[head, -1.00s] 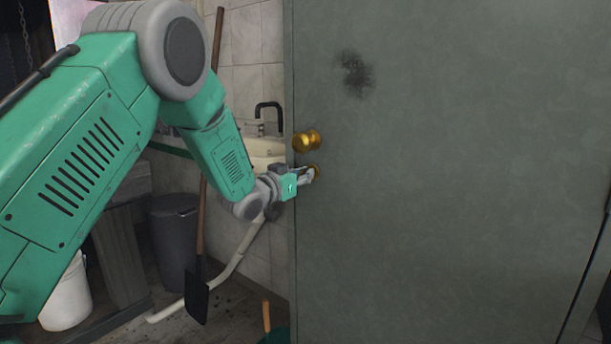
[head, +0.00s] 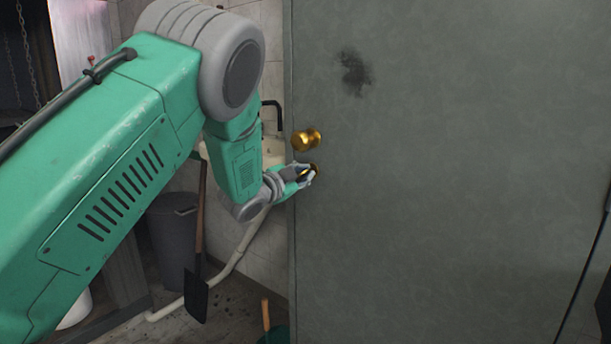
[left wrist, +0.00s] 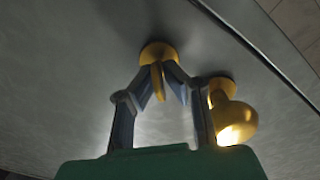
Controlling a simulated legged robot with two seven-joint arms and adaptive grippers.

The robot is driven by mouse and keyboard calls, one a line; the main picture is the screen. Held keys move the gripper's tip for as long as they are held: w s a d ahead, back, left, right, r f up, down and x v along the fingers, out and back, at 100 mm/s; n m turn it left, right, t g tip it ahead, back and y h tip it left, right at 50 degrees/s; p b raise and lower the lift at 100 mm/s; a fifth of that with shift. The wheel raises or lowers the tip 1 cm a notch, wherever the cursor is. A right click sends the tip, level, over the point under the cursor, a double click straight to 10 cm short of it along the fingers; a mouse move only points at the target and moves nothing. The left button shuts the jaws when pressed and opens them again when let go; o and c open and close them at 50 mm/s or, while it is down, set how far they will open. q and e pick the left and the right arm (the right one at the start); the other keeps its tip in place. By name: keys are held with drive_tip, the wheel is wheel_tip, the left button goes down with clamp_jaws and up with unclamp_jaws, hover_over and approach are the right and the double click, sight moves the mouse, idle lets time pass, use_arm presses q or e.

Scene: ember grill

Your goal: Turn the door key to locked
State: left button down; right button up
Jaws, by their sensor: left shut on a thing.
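The grey-green door (head: 450,200) fills the right of the head view. A brass knob (head: 307,139) sits near its left edge, and it also shows in the left wrist view (left wrist: 232,120). Below the knob is the brass lock plate (left wrist: 158,52), with the brass key (left wrist: 158,82) standing out from it. My left gripper (head: 310,174) is at the lock, and in the left wrist view its two fingers (left wrist: 160,80) are shut on the key, one on each side. In the head view the fingers mostly hide the key. My right gripper is not in view.
A pale sink (head: 272,152) with a black tap stands behind my left arm. A dark bin (head: 172,245), a long-handled shovel (head: 197,290) and a pale pipe (head: 232,262) are left of the door. The door face is clear to the right.

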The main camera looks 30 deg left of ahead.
use_arm(q)
drive_tip(key=m, duration=0.2)
drive_tip(key=m+b, duration=0.1)
drive_tip(key=m, duration=0.1)
drive_tip(key=shift+f+m, duration=0.3)
drive_tip(key=shift+f, duration=0.1)
drive_tip(key=shift+d+m+b, duration=0.1)
drive_tip(key=shift+m+b, duration=0.75)
drive_tip(key=shift+m, duration=1.05)
drive_tip(key=shift+f, duration=0.1)
drive_tip(key=c, duration=1.7)
unclamp_jaws()
drive_tip(key=shift+c, duration=0.2)
drive_tip(key=shift+s+r, duration=0.1)
drive_tip(key=shift+r, duration=0.1)
drive_tip(key=s+a, duration=0.1)
drive_tip(key=s, duration=1)
drive_tip(key=shift+s+f, duration=0.15)
drive_tip(key=shift+s, duration=0.2)
